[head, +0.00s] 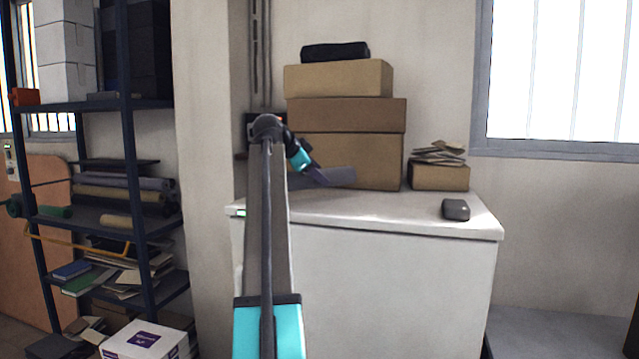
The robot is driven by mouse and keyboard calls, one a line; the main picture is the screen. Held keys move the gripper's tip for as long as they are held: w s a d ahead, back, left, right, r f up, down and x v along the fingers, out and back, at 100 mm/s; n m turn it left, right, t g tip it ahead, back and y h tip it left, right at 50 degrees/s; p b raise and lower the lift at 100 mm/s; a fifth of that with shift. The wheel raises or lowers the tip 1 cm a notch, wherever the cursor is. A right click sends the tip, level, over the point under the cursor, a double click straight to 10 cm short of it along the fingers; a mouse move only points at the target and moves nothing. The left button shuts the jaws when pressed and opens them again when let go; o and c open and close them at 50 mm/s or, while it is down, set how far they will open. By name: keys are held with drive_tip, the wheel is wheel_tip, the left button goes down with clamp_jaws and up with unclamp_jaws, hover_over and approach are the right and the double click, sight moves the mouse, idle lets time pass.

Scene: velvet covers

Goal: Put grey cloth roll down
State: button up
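The grey cloth roll (340,177) is a slim grey-purple roll at the back of the white cabinet top (400,208), in front of the stacked cardboard boxes. It lies roughly level across the picture, with its left part partly hidden behind my arm. My gripper (319,178), below a teal wrist section, reaches down across the middle of the roll and appears shut on it. The fingertips are small and partly blend with the roll. I cannot tell whether the roll's underside touches the cabinet top.
Stacked cardboard boxes (365,160) stand behind the roll, with a black bundle (335,51) on top. A smaller box (440,178) with folded cloths stands to their right. A dark grey object (455,210) lies near the right edge. The cabinet's front middle is clear. A loaded shelf (100,218) stands left.

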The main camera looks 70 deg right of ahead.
drive_tip(key=shift+s+d, duration=0.3)
drive_tip(key=shift+d, duration=0.1)
drive_tip(key=shift+s+d+f+p, duration=0.1)
drive_tip(key=shift+f+p, duration=0.15)
drive_tip(key=shift+p, duration=0.1)
drive_tip(key=shift+f+p, duration=0.55)
drive_tip(key=shift+f, duration=0.95)
drive_tip(key=o, duration=1.3)
drive_tip(key=b+v, duration=0.2)
drive_tip(key=v, duration=1)
drive_tip(key=shift+b, duration=0.35)
